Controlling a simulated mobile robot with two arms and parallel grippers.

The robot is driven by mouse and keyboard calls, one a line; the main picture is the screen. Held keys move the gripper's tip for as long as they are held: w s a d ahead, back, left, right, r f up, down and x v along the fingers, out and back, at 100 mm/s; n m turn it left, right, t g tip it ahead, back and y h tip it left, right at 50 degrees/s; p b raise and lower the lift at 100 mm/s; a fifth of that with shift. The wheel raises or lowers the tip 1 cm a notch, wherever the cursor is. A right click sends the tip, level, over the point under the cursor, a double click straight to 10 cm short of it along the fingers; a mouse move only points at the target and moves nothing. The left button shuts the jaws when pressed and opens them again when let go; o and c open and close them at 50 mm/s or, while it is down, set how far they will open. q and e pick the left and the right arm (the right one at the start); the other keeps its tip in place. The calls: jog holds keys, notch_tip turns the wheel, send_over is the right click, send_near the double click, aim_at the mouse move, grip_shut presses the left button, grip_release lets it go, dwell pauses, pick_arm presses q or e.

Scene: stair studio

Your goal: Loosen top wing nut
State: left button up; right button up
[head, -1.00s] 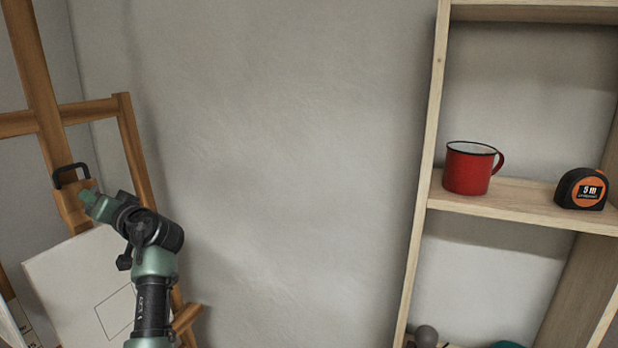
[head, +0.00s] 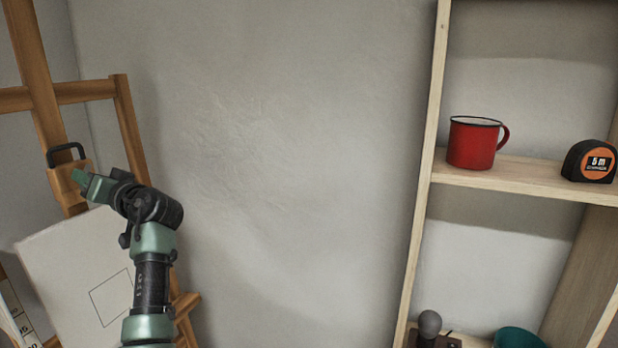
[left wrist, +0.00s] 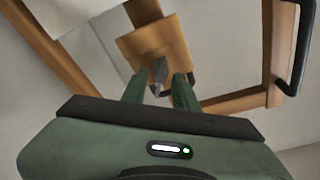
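The wooden easel stands at the left of the head view, with a wooden clamp block (head: 62,182) above a white canvas (head: 75,265). A grey wing nut (left wrist: 160,72) shows against the clamp block (left wrist: 150,45) in the left wrist view. My left gripper (head: 80,177) is at the block's right side. In the left wrist view, my left gripper (left wrist: 160,85) has its two green fingers apart, with the wing nut showing in the gap between the tips. I cannot tell whether either finger touches it. The nut is not discernible in the head view. My right gripper is out of view.
A black handle (head: 66,153) sticks out at the clamp block, close to my left fingers. A shelf unit (head: 430,170) at the right holds a red mug (head: 474,142) and a tape measure (head: 590,161). Bare wall (head: 280,160) lies between.

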pick_arm(q)
jog(key=v, duration=0.4)
jog(key=r+v, duration=0.1)
jog(key=v, duration=0.1)
jog(key=shift+w+d+b, duration=0.1)
jog(key=shift+w+b, duration=0.15)
jog(key=shift+b, duration=0.05)
